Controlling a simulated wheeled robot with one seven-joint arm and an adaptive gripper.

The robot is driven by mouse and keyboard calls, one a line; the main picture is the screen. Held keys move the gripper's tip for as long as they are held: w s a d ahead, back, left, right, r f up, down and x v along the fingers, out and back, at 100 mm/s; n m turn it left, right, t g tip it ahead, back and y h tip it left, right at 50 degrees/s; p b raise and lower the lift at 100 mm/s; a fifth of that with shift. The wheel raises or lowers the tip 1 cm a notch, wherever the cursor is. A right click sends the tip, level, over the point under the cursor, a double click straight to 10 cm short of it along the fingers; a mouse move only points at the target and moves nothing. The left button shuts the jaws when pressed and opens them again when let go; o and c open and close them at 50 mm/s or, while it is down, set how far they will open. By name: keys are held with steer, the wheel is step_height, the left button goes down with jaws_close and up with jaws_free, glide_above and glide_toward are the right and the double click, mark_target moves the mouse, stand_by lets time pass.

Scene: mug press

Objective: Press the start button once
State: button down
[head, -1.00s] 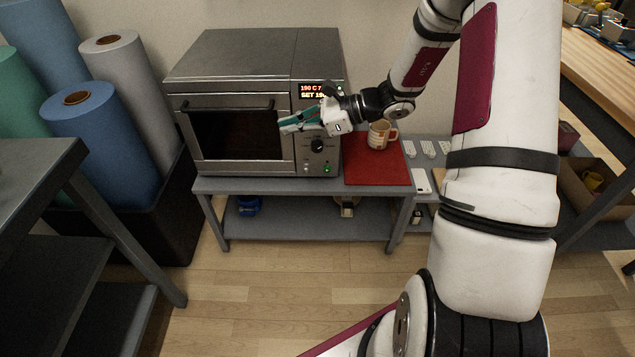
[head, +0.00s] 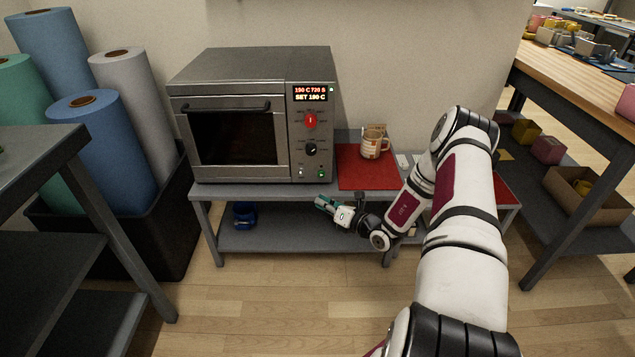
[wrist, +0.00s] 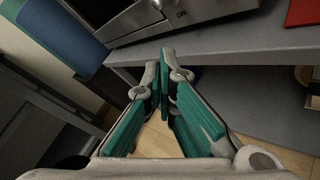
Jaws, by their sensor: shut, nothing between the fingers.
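The press oven (head: 235,117) is a grey metal box with a closed dark-windowed door, standing on a grey bench. Its display (head: 310,93) reads 190 C 720 S and SET 190 C. Below it are a red knob (head: 311,120), a black knob (head: 311,149) and a small green button (head: 320,173) at the lower right, beside a small pale one (head: 302,173). Which is the start button I cannot read. My gripper (head: 322,203) is shut and empty, below and in front of the bench edge, apart from the oven. Its teal fingers (wrist: 166,62) meet in the wrist view.
A mug (head: 373,145) stands on a red mat (head: 362,178) right of the oven. The bench top (head: 250,190) has a narrow front strip before the oven. A blue object (head: 244,214) lies on the lower shelf. Fabric rolls (head: 100,145) stand at left.

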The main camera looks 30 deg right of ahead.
mark_target(321, 174)
stand_by(0.4)
steer(key=w+d+b, duration=0.4)
steer(key=w+d, duration=0.1)
steer(key=w, duration=0.2)
steer(key=shift+w+b, duration=0.15)
steer(key=shift+b, duration=0.2)
steer(key=shift+w, duration=0.1)
stand_by(1.3)
steer(key=shift+w+d, duration=0.2)
steer(key=shift+w, duration=0.05)
steer(key=shift+w+d+b, duration=0.25)
steer(key=shift+w+b, duration=0.1)
steer(key=shift+b, duration=0.15)
stand_by(0.9)
steer(key=shift+s+a+p, duration=0.5)
steer(key=shift+s+p, duration=0.05)
steer(key=shift+s, duration=0.2)
